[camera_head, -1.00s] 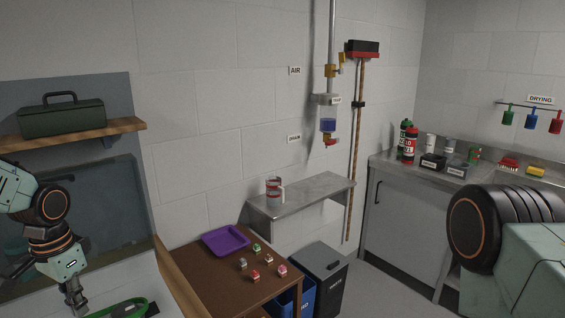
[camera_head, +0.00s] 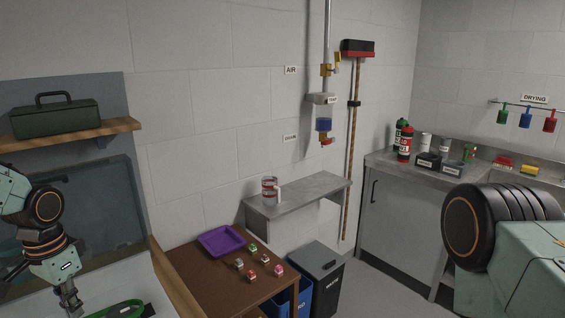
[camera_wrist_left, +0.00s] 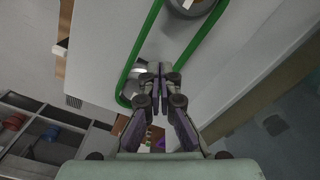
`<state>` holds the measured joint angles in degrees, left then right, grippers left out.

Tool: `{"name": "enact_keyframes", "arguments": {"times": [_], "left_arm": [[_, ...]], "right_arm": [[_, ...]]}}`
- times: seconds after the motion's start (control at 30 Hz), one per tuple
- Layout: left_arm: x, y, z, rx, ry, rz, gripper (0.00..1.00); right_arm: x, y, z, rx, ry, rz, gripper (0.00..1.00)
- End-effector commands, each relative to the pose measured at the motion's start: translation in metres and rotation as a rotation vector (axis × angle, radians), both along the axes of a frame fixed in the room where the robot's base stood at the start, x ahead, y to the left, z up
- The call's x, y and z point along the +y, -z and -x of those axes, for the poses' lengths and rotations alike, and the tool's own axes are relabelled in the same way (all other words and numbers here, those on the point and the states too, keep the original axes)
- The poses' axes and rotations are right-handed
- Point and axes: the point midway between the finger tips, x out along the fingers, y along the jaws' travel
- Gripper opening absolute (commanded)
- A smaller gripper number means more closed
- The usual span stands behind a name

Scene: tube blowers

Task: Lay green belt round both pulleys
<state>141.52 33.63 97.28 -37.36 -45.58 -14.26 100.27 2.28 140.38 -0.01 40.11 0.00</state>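The green belt (camera_head: 126,304) lies as a long loop on a pale surface at the bottom left of the head view. In the left wrist view the belt (camera_wrist_left: 141,50) runs along both sides of a grey round pulley (camera_wrist_left: 191,5), cut by the top edge. A second shiny metal part (camera_wrist_left: 137,72) inside the loop's near end may be the other pulley; my fingers partly hide it. My left gripper (camera_wrist_left: 160,70) points down over the near end, its fingertips close together; it also shows in the head view (camera_head: 73,308). Whether belt lies between them is unclear. My right gripper is out of view.
A brown table (camera_head: 205,279) with a purple tray (camera_head: 222,241) and several small blocks stands right of the work surface, beyond a wooden edge (camera_head: 172,280). A metal shelf (camera_head: 300,200) and dark bin (camera_head: 323,270) are farther right.

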Motion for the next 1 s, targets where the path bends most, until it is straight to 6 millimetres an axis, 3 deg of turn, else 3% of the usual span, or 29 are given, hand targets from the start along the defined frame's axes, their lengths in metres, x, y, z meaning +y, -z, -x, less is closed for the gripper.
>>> {"name": "enact_keyframes", "arguments": {"times": [1.0], "left_arm": [[0.000, 0.018, 0.000, 0.000, 0.000, 0.000, 0.00]], "right_arm": [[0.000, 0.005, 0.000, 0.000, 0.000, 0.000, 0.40]]}}
